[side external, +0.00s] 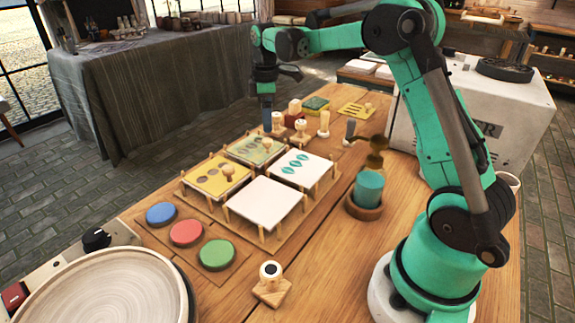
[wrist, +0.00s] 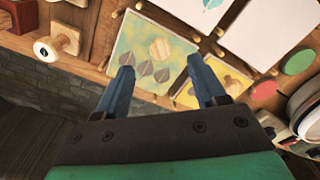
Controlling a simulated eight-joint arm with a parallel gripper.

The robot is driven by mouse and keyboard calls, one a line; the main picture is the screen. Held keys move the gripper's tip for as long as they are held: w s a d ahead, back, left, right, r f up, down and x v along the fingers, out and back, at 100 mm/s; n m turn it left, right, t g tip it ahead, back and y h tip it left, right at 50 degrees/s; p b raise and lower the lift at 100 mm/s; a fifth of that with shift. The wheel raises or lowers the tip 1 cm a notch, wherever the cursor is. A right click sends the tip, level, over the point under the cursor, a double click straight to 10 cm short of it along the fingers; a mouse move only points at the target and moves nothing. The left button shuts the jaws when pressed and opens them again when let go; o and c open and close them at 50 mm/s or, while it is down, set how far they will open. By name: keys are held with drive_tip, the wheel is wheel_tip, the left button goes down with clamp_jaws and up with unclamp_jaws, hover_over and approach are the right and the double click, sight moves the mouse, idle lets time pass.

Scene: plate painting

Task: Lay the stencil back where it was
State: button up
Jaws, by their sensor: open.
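A pale green stencil with leaf cut-outs and a wooden knob (side external: 241,151) lies on the far left tile place; in the wrist view it is ahead of my fingers (wrist: 134,42). A yellow stencil with round holes and a knob (side external: 207,184) lies on the near left place; part of it shows in the wrist view behind a finger (wrist: 235,75). Another yellow stencil with slots (side external: 357,110) lies flat on the table at the back. My gripper (side external: 267,122) is open and empty, beyond the tiles near the far left table edge. Its two fingers (wrist: 160,78) are apart.
A white tile with teal leaf prints (side external: 300,170) and a blank white tile (side external: 265,203) sit among upright wooden pegs. Several wooden stamps (side external: 301,129) stand behind. Blue, red and green paint pads (side external: 186,232) lie in front. A teal jar (side external: 368,188) stands right.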

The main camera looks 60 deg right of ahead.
wheel_tip(320, 180, up, 6)
drive_tip(key=s+a+r+m+t, duration=0.25)
drive_tip(key=s+a+m, duration=0.2)
drive_tip(key=a, duration=0.45)
drive_tip(key=s+a+f+m+t, duration=0.3)
drive_tip(key=s+a+f, duration=0.3)
drive_tip(key=s, duration=0.3)
drive_tip(key=shift+a+t, duration=0.15)
drive_tip(key=shift+t, duration=0.7)
